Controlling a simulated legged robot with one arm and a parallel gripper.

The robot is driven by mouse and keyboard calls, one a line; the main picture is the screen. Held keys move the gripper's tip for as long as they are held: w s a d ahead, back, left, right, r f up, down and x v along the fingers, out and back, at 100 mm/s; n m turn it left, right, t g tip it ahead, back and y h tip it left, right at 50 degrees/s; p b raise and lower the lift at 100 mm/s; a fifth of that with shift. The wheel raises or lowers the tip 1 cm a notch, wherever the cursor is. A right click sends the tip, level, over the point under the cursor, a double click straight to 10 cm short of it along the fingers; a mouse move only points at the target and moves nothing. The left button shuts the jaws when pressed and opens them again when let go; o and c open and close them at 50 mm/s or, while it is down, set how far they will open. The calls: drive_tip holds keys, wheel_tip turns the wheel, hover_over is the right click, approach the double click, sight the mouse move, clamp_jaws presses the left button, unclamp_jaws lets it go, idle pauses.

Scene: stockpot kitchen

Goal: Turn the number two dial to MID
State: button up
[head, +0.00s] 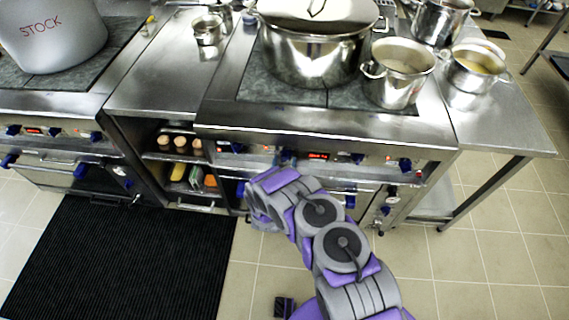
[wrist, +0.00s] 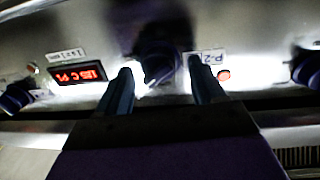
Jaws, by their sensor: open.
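A dark blue dial (wrist: 157,55) on the steel stove front shows in the wrist view, with a small label reading like "P-2" (wrist: 207,57) just right of it. My gripper (wrist: 164,78) is open. Its two fingers stand at the lower left and lower right of this dial, with the dial between their tips; I cannot tell whether they touch it. The dial's pointer and any MID mark are not readable. In the head view, my arm reaches the front panel and its wrist (head: 268,187) hides the fingertips.
A red display (wrist: 77,73) and another dial (wrist: 17,95) lie left in the wrist view; a further dial (wrist: 306,68) lies right. The large stockpot (head: 312,55) and a smaller pot (head: 398,75) stand on the stove. A black mat (head: 125,258) covers the floor left.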

drive_tip(key=shift+w, duration=0.35)
drive_tip(key=shift+c, duration=0.4)
drive_tip(key=c, duration=1)
drive_tip(key=shift+o, duration=0.2)
drive_tip(key=shift+r, duration=0.1)
drive_tip(key=shift+r+p, duration=0.1)
drive_tip(key=shift+p, duration=0.4)
